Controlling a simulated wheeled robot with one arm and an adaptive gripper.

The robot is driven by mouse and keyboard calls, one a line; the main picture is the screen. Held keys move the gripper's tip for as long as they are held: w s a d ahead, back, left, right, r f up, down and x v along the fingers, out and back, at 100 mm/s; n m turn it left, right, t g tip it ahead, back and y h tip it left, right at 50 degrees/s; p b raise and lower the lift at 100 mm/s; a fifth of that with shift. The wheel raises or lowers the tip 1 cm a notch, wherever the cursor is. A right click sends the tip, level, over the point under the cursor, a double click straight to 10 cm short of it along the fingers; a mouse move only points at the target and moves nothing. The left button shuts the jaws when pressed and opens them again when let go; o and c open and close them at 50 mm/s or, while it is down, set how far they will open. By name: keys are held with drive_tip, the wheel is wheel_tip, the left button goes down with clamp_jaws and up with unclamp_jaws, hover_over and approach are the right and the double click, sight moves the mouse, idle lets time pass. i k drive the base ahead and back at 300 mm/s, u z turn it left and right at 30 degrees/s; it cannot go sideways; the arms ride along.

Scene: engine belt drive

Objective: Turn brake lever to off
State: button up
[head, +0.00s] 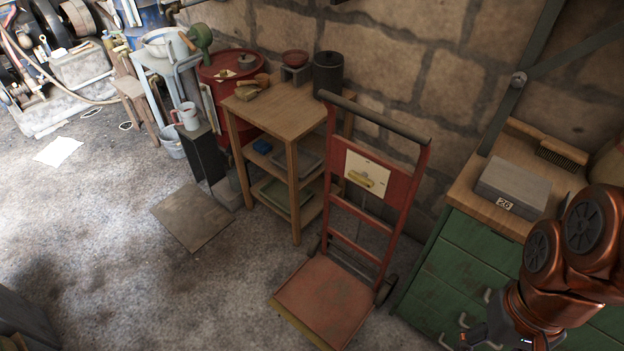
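A red hand truck (387,225) stands upright in the middle right, against the stone wall. A cream plate (377,167) on its back panel carries a yellow handle (362,180), lying nearly level. I see no markings on it and cannot tell whether it is the brake lever. Machinery with dark wheels (50,22) stands at the top left, partly cut off; no brake lever can be made out there. My gripper (474,337) is at the bottom right, in front of the green cabinet and away from the hand truck. It is partly cut off, so its opening cannot be told.
A wooden shelf table (295,185) stands left of the hand truck, near a red drum (232,98). The green cabinet (462,250) at right holds a grey box (513,187) and a brush (560,152). A flat board (192,217) lies on the floor. Open floor stretches across the left.

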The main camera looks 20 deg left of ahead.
sight(361, 178)
drive_tip(key=u, duration=0.7)
drive_tip(key=k, duration=1.1)
drive_tip(key=u, duration=0.9)
drive_tip(key=i, duration=0.8)
drive_tip(key=u, duration=0.1)
